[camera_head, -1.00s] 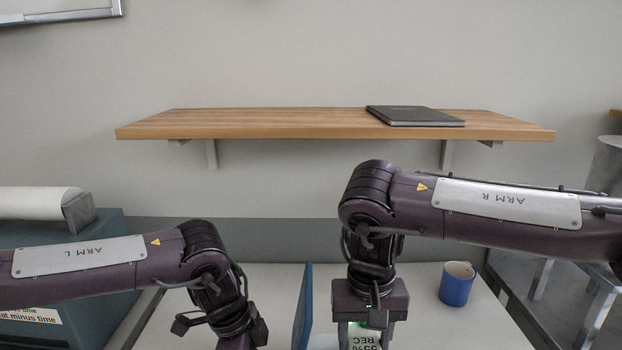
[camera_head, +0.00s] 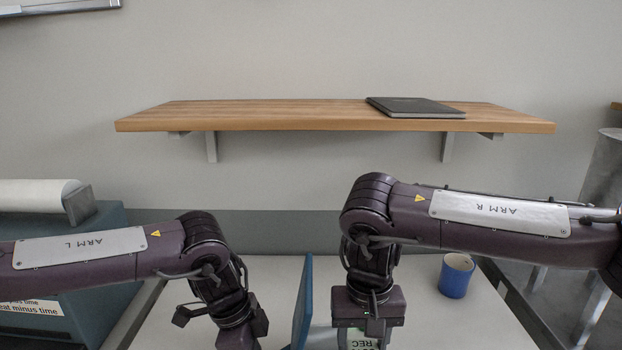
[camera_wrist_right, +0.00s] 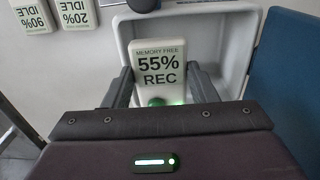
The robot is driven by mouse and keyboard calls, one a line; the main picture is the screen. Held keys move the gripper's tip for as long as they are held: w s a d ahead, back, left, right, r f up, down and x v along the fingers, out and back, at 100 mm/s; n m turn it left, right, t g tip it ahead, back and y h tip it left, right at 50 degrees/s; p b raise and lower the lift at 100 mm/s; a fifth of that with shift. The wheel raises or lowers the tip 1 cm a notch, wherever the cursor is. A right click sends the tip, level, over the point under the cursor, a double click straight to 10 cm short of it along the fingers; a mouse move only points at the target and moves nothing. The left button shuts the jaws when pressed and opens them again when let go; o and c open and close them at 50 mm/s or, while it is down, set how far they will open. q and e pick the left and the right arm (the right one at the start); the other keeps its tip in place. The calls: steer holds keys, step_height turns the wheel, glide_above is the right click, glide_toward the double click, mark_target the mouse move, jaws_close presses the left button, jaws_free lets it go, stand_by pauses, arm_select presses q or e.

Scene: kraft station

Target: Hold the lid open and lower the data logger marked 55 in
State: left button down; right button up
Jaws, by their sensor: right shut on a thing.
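The data logger marked 55 (camera_wrist_right: 159,65) is a pale block reading "55% REC" with a green light. My right gripper (camera_wrist_right: 161,88) is shut on it, one finger at each side. Behind and around it in the right wrist view is a white open container (camera_wrist_right: 226,52); how deep the logger sits cannot be told. A blue upright panel, seemingly the open lid (camera_head: 303,301), stands left of my right gripper in the head view and at the right edge of the wrist view (camera_wrist_right: 287,62). My left gripper's body (camera_head: 243,335) is at the bottom edge; its fingers are cut off.
Two loggers marked IDLE, 90% (camera_wrist_right: 33,14) and 20% (camera_wrist_right: 75,12), lie on the white table (camera_head: 470,318). A blue mug (camera_head: 456,276) stands right of my right gripper. A wooden shelf (camera_head: 300,117) with a dark notebook (camera_head: 414,107) is on the wall.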

arm_select(q)
steer(key=shift+s+f, duration=0.2)
steer(key=shift+f, duration=0.05)
arm_select(e)
steer(key=shift+f, duration=2.35)
arm_select(q)
steer(key=shift+a, duration=0.1)
arm_select(e)
steer(key=o, duration=1.1)
steer(key=shift+c, duration=0.2)
arm_select(q)
steer(key=shift+a, duration=0.1)
steer(key=shift+w+r, duration=0.2)
arm_select(e)
steer(key=shift+d, duration=0.1)
